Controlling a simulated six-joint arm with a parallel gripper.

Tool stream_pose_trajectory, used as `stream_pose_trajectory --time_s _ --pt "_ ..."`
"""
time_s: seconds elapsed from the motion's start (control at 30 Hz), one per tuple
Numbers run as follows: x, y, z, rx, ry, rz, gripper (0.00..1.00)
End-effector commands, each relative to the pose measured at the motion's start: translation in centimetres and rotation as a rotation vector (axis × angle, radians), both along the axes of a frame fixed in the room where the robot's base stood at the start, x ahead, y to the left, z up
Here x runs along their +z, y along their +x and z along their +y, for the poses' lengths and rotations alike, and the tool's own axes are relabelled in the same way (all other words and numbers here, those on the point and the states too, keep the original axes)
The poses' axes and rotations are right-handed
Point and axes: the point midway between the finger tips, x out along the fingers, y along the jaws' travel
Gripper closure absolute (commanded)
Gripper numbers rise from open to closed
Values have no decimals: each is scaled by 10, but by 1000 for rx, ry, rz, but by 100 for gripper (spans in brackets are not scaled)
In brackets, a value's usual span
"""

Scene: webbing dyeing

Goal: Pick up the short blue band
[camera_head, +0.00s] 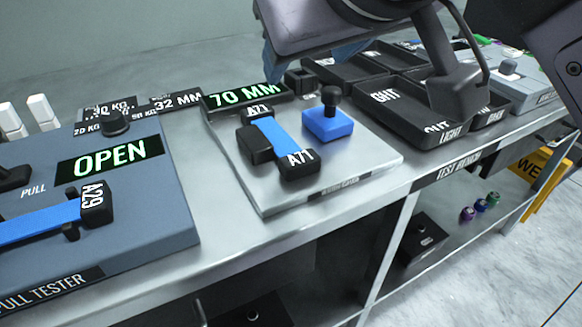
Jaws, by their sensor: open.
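The short blue band (269,131) lies on a pale raised plate (345,172) in the middle of the bench. It has a black block marked A71 at each end. The "70 MM" display (244,95) stands behind it. My gripper (365,85) is at the top of the head view, open and empty, above and behind the band and apart from it. Its upper part is cut off by the picture edge. A longer blue band marked A29 (40,224) lies on the pull tester (160,220) at the left, its left end out of view.
A blue block with a black knob (328,124) stands just right of the band on the plate. Black trays (400,122), one labelled LIGHT, stand behind and right. Weight labels (176,100) stand behind left. A lower shelf (450,240) holds small coloured items.

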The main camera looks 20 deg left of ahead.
Motion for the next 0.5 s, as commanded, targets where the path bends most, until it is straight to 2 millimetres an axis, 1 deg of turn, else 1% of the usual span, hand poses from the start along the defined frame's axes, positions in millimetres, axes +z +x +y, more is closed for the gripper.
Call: stream_pose_trajectory --time_s 0.03,0.27,0.5 --pt "-18 -8 1 15 23 -15 42" --pt "-36 -41 -7 65 112 -62 42" --pt "-59 -73 -26 113 215 -93 42"
